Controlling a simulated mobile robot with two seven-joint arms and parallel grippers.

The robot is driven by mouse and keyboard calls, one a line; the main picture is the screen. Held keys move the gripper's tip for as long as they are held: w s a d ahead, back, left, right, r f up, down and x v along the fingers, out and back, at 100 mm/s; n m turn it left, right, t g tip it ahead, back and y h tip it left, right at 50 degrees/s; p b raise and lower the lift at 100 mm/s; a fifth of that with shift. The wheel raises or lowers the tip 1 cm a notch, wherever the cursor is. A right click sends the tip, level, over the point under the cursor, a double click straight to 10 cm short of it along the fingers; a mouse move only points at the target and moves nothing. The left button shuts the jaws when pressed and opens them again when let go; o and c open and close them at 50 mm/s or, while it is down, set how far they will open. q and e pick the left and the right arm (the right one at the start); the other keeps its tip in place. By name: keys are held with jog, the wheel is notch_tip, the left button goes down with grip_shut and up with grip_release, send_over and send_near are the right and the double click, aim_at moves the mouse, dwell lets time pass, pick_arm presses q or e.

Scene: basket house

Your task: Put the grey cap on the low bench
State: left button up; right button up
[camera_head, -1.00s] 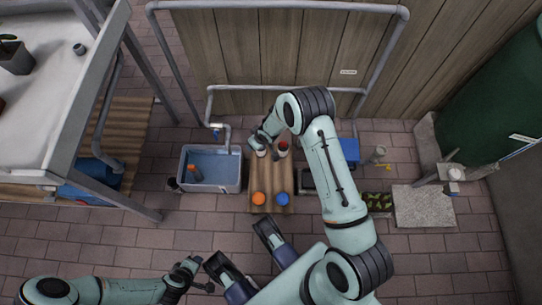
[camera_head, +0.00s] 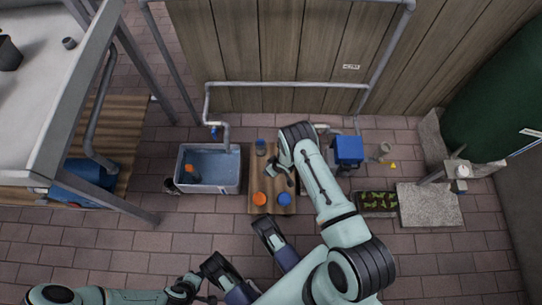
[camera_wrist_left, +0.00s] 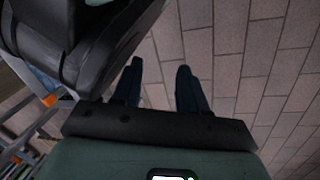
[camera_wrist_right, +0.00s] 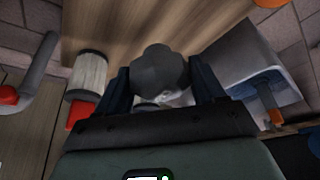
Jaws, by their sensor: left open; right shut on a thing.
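The grey cap (camera_wrist_right: 160,72) is a dark grey rounded piece between the fingers of my right gripper (camera_wrist_right: 160,85) in the right wrist view. The gripper is shut on it. In the head view my right gripper (camera_head: 287,172) is over the right part of the low wooden bench (camera_head: 256,180), partly hidden by its own arm; the cap is not clear there. Whether the cap touches the bench, I cannot tell. My left gripper (camera_wrist_left: 160,80) is open and empty above the paving, far from the bench.
An orange cap (camera_head: 259,198) and a blue cap (camera_head: 284,199) lie on the bench's near part. A jar (camera_head: 260,147) stands at its back left. A bin (camera_head: 209,168) stands left, a blue box (camera_head: 347,150) and plant tray (camera_head: 376,203) right. A pipe (camera_head: 285,85) runs behind.

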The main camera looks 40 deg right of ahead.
notch_tip(320, 180, down, 5)
jog(key=shift+f+b, duration=0.2)
jog(key=shift+b, duration=0.7)
pick_arm(q)
jog(key=s+f, duration=0.1)
jog(key=s+f+g, duration=0.1)
jog(key=s, duration=0.1)
jog(key=s+f+g, duration=0.1)
jog(key=s, duration=0.1)
jog(key=shift+a, duration=0.3)
pick_arm(e)
jog(key=shift+f, duration=0.3)
pick_arm(q)
jog(key=shift+f, duration=0.1)
pick_arm(e)
jog(key=shift+f+b, duration=0.2)
jog(key=shift+b, duration=0.1)
jog(key=o, duration=1)
pick_arm(q)
jog(key=shift+s+f, duration=0.1)
jog(key=shift+s, duration=0.1)
